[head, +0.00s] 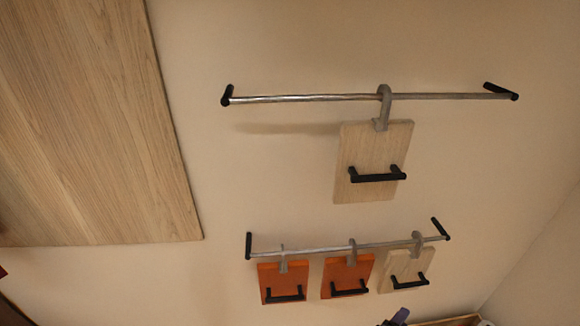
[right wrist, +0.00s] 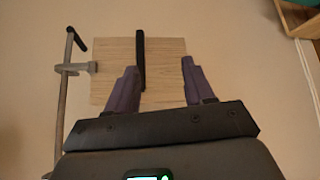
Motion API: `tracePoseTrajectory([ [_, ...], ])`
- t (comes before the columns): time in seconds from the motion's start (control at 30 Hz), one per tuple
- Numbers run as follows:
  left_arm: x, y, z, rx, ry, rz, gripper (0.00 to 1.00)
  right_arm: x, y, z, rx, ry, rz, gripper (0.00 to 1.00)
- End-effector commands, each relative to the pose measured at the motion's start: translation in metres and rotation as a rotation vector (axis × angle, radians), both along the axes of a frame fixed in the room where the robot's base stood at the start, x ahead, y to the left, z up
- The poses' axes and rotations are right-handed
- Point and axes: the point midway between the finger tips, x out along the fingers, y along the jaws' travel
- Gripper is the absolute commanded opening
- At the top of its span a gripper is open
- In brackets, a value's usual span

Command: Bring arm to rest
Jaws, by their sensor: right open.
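My right gripper (head: 398,316) shows only as a small purple piece at the bottom edge of the head view, below the lower rail's pale board (head: 400,262). In the right wrist view its two purple fingers (right wrist: 158,78) are spread apart with nothing held. Beyond them is a pale wooden board (right wrist: 115,58) with a black bar handle (right wrist: 141,50). The handle appears between the finger lines, nearer the left finger; the depth gap is hard to tell. My left gripper is in neither view.
An upper rail (head: 300,98) holds one pale board (head: 365,140) on a grey hook. The lower rail (head: 320,249) also holds two orange boards, left (head: 275,272) and middle (head: 338,270). A large wooden panel (head: 90,120) is at left. A wooden shelf edge (right wrist: 300,25) is at the wrist view's upper right.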

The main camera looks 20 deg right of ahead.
Motion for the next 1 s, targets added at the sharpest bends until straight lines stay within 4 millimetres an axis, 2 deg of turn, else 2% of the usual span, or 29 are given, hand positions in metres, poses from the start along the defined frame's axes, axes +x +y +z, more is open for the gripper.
tracePoseTrajectory([
  [0.03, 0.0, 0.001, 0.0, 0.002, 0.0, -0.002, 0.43, -0.022, -0.003, -0.009, -0.006, 0.027, 0.004, 0.53],
  [0.1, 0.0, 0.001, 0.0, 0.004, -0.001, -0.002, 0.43, -0.037, -0.002, -0.012, 0.001, 0.033, 0.042, 0.53],
  [0.17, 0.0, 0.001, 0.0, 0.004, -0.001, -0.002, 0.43, -0.045, 0.003, -0.016, 0.05, 0.029, 0.1, 0.53],
  [0.27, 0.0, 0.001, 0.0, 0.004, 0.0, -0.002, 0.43, -0.046, 0.026, -0.022, 0.233, -0.032, 0.208, 0.53],
  [0.37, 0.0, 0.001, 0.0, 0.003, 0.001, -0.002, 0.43, -0.041, 0.067, -0.02, 0.486, -0.111, 0.304, 0.53],
  [0.47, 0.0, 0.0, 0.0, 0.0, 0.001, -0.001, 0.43, -0.041, 0.122, -0.005, 0.772, -0.165, 0.372, 0.53],
  [0.5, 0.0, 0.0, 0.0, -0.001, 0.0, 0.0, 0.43, -0.043, 0.146, 0.006, 0.886, -0.175, 0.387, 0.53],
  [0.6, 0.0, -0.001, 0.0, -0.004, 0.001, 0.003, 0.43, -0.055, 0.2, 0.037, 1.131, -0.163, 0.384, 0.53],
  [0.7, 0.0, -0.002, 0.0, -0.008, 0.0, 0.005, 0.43, -0.071, 0.238, 0.068, 1.292, -0.134, 0.338, 0.53],
  [0.83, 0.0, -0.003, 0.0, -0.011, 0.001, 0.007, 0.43, -0.093, 0.265, 0.099, 1.412, -0.097, 0.221, 0.53],
  [0.9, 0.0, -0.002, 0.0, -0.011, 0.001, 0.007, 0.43, -0.109, 0.27, 0.103, 1.444, -0.075, 0.117, 0.53],
  [1.0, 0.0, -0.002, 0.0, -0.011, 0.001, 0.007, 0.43, -0.129, 0.269, 0.094, 1.474, -0.086, -0.085, 0.53],
])
